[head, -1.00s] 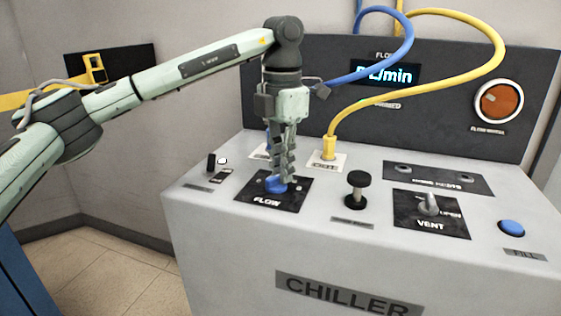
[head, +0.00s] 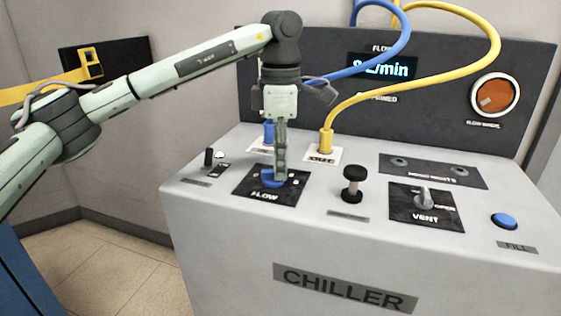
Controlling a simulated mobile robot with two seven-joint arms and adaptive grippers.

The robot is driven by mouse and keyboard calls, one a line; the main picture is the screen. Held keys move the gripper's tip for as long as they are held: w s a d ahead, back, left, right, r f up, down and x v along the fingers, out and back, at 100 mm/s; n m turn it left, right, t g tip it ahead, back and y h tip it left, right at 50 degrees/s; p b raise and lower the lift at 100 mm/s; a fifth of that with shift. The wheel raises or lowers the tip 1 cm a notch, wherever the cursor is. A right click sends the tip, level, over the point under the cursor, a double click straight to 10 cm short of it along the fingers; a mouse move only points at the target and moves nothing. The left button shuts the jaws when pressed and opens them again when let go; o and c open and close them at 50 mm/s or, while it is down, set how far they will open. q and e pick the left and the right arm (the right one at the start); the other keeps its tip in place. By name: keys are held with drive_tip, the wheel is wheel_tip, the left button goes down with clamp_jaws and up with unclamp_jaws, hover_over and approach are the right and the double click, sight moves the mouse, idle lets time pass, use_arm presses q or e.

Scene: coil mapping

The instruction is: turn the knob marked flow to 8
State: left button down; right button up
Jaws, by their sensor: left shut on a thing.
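The blue flow knob (head: 269,178) sits on a black plate (head: 262,196) marked FLOW, on the chiller's sloped top. My left gripper (head: 279,174) points down onto the knob and is shut on it, hiding part of the knob and its scale. The display (head: 384,68) on the back panel shows a flow reading ending in L/min; its first character looks like an 8 but is blurred. My right gripper is not in view.
A black plunger knob (head: 352,184), the VENT switch (head: 424,199) and a blue FILL button (head: 504,220) stand to the right. A small toggle (head: 209,157) is at left.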

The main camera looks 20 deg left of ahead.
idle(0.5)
use_arm(q)
drive_tip(key=c, duration=1.6)
unclamp_jaws()
wheel_tip(320, 180, up, 12)
drive_tip(key=shift+r, duration=0.1)
